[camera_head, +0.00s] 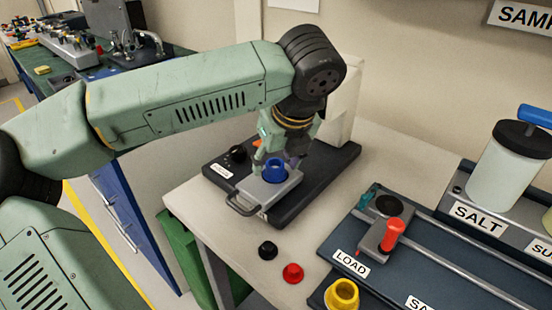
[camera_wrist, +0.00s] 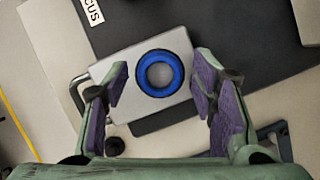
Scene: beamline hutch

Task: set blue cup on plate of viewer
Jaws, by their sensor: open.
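The blue cup (camera_head: 274,170) stands upright on the grey plate (camera_head: 249,194) of the viewer, whose dark base (camera_head: 323,172) sits on the white table. In the wrist view the blue cup (camera_wrist: 160,73) shows as a blue ring near the middle of the grey plate (camera_wrist: 112,69). My gripper (camera_head: 276,158) is over the plate, right by the cup. In the wrist view my gripper (camera_wrist: 163,82) is open, with one finger on each side of the cup and a visible gap to both. The cup's underside is hidden.
A black cup (camera_head: 268,250), a red cup (camera_head: 293,273) and a yellow cup (camera_head: 342,295) are near the table's front. A blue-grey LOAD board (camera_head: 347,262) with a red-handled slider (camera_head: 394,234) lies to the right. A SALT jar (camera_head: 505,170) stands beyond it.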

